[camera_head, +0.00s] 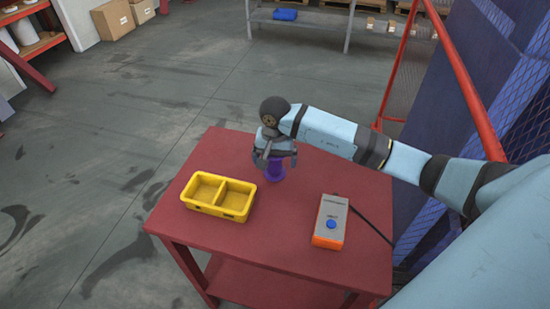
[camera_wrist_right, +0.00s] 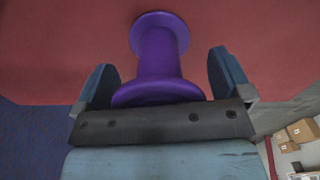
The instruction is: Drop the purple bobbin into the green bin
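The purple bobbin (camera_head: 275,172) stands upright on the red table (camera_head: 335,178), to the right of the yellow bin. My right gripper (camera_head: 274,160) is over it, pointing down. In the right wrist view the purple bobbin (camera_wrist_right: 158,55) lies between the two fingers of my right gripper (camera_wrist_right: 163,68), which are apart with a gap on each side. A green bin is not visible in these views. My left gripper is not in view.
A yellow bin (camera_head: 218,210) with two empty compartments sits on the table's left side. A grey-orange control box (camera_head: 331,221) with a blue button and a cable lies at the right. A red-framed mesh fence (camera_head: 462,82) stands beyond the table's right side.

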